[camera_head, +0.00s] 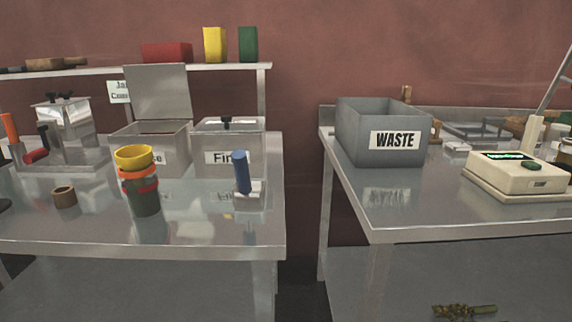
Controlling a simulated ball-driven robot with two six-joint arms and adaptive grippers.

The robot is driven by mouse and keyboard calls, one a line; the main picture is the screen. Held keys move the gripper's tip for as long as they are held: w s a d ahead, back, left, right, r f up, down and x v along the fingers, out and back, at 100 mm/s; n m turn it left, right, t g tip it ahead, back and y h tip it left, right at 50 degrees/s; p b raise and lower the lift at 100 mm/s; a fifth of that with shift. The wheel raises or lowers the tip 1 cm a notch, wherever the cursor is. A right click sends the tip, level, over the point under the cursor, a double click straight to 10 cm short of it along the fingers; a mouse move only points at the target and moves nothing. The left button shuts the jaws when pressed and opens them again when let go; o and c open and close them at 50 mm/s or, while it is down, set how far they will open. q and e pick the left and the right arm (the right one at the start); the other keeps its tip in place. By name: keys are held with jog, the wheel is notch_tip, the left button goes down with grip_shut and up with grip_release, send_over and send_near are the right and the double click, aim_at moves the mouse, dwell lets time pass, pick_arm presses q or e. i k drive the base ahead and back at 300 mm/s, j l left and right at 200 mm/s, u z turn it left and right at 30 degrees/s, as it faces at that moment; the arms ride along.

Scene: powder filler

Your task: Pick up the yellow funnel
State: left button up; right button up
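The yellow funnel (133,154) is the top piece of an upright nested stack on the left metal table. An orange piece (137,172), a thin red piece (142,187) and a dark green piece (145,203) show below it. Only the yellow funnel's upper part shows; its lower part is hidden inside the stack. Neither of my grippers can be made out in the head view, and nothing is seen touching the stack.
An open metal bin (178,164) and a lidded bin (216,132) stand behind the stack. A brown ring (64,197) lies left, a blue-handled tool (241,172) right. A gap separates the tables. The right one holds a WASTE bin (360,145) and a scale (515,174).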

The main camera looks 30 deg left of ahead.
aim_at(133, 158)
jog(key=u, duration=2.5)
